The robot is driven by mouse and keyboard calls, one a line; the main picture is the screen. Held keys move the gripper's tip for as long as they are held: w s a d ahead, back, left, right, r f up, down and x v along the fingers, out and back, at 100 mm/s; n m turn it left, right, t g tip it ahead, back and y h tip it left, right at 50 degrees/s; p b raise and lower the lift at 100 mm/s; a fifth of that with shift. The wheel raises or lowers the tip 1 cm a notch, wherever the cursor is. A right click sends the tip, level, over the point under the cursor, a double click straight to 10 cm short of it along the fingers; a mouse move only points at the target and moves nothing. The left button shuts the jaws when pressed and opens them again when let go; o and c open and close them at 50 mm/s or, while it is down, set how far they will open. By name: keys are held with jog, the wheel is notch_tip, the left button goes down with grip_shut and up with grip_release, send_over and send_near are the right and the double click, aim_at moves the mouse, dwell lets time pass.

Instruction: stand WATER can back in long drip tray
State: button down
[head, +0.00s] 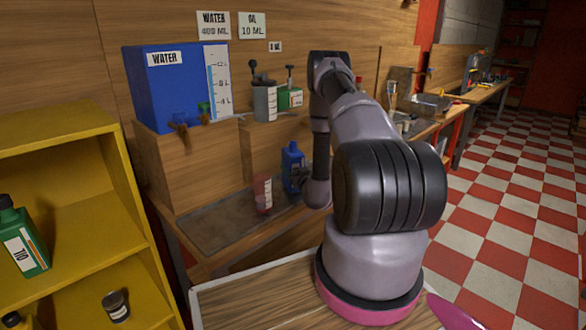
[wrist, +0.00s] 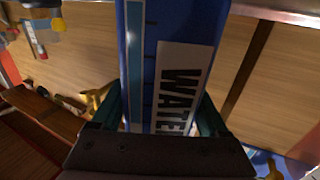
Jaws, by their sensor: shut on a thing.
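The blue WATER can (head: 292,168) is upright in the head view, at the right end of the bench below the shelf boxes. My gripper (head: 303,182) is shut on it, partly hidden behind my arm. In the wrist view the can (wrist: 135,60) fills the middle between my fingers, its white WATER label facing the camera. The long drip tray (head: 205,232) is a dark grey strip along the bench. The can is at or over the tray's right part; I cannot tell whether its base touches.
A big blue WATER tank (head: 165,95) with a tap sits on a wooden box behind. A grey oil container (head: 265,103) stands on a lower box. A yellow shelf (head: 70,210) is at left.

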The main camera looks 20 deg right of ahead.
jog(key=shift+f, duration=0.35)
